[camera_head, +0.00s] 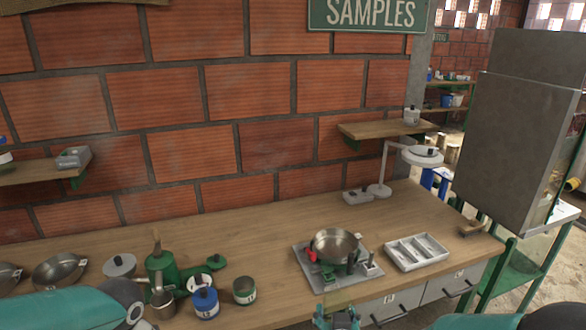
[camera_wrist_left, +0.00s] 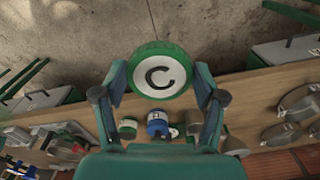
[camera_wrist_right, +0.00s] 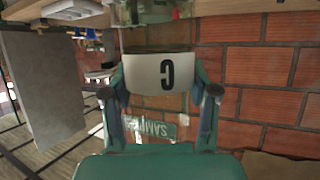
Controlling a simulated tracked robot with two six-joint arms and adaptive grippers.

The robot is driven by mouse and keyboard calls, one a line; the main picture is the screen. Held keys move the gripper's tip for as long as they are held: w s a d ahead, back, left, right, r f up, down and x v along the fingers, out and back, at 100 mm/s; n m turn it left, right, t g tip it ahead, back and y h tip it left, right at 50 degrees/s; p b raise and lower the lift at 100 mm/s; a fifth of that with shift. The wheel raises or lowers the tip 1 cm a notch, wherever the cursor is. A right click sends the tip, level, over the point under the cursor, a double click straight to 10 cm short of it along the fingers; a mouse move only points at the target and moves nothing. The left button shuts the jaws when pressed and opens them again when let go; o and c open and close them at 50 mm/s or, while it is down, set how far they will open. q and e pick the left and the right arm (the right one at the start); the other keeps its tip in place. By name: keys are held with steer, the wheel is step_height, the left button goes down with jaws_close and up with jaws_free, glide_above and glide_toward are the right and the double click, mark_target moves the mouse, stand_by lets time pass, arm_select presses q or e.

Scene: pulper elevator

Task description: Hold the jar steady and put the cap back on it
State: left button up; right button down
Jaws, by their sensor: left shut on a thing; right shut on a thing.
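In the left wrist view my left gripper (camera_wrist_left: 160,78) is shut on a round green cap (camera_wrist_left: 160,50) with a white face and a black letter C. The cap face is toward the camera. In the head view the right gripper (camera_head: 337,316) is at the bottom edge. The left gripper's fingers do not show there.
The wooden bench (camera_head: 150,260) holds a metal pan (camera_head: 335,246) on a scale, a white divided tray (camera_head: 416,252), a blue jar (camera_head: 204,302), a green jar (camera_head: 244,291) and a green grinder (camera_head: 160,268). A brick wall stands behind. The bench's middle is clear.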

arm_select(q)
steer(key=w+d+f, duration=0.4)
steer(key=w+f, duration=0.6)
steer(key=f, duration=0.1)
steer(key=shift+w, duration=0.25)
arm_select(e)
steer(key=w+d+f, duration=0.3)
steer(key=d+f, duration=0.6)
steer(key=d, duration=0.1)
steer(key=shift+w+d+n+y, duration=0.25)
steer(key=shift+d+n+y, duration=0.15)
arm_select(q)
steer(key=shift+d, duration=0.1)
arm_select(e)
steer(key=s+a+n+g+y, duration=0.1)
steer(key=s+a+n+y, duration=0.3)
steer(key=a, duration=0.3)
steer(key=s+a+f+n+g+y, duration=0.1)
steer(key=s+a+n+y, duration=0.3)
steer(key=a, duration=0.4)
steer(key=shift+s+a+f+g, duration=0.2)
steer(key=shift+s+f+g, duration=0.1)
steer(key=shift+s+g, duration=0.25)
